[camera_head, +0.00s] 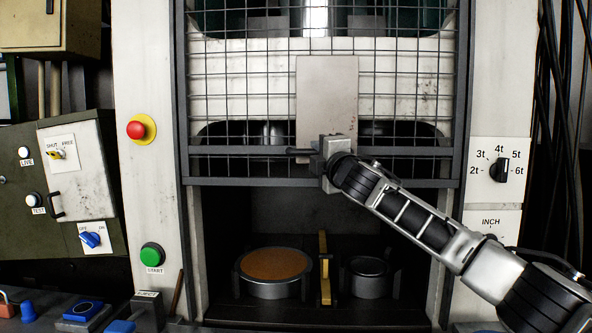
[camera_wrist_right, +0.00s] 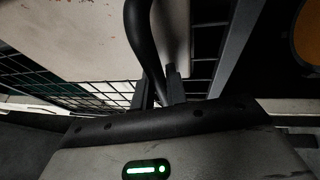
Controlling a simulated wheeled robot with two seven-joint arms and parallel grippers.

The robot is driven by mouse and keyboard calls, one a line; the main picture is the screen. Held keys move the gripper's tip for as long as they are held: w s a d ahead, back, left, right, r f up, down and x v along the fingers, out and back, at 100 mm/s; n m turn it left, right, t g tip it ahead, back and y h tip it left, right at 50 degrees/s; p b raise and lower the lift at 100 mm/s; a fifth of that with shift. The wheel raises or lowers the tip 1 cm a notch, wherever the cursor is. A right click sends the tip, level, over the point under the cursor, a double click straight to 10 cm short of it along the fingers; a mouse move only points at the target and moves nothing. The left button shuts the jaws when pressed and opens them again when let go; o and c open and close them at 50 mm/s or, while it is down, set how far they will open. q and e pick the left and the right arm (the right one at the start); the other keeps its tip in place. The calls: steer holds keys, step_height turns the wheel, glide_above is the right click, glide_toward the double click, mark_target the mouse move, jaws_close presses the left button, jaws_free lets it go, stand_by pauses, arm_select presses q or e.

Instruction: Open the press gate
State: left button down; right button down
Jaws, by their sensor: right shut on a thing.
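The press gate (camera_head: 230,110) is a dark wire mesh in a dark frame across the front of the press. Its bottom rail (camera_head: 250,183) stands above an open gap. A pale plate (camera_head: 327,90) is on the mesh. My right gripper (camera_head: 316,152) is at the gate's lower middle, by the plate's lower edge. In the right wrist view my fingers (camera_wrist_right: 159,88) are shut on a dark curved handle (camera_wrist_right: 145,45) in front of the mesh. In the head view the gripper mostly hides this handle. My left gripper is not in view.
Below the gate are a round dish with an orange-brown top (camera_head: 274,267), a yellow upright piece (camera_head: 324,268) and a smaller metal pot (camera_head: 368,276). A red button (camera_head: 136,130) and a green START button (camera_head: 151,256) are left; a tonnage dial (camera_head: 499,170) is right.

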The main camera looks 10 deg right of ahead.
steer(key=shift+r, duration=0.35)
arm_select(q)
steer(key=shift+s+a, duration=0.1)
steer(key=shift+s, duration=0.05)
arm_select(e)
steer(key=c, duration=1.4)
jaws_free()
steer(key=shift+a, duration=0.1)
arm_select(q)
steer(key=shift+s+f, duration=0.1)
arm_select(e)
steer(key=shift+f, duration=0.1)
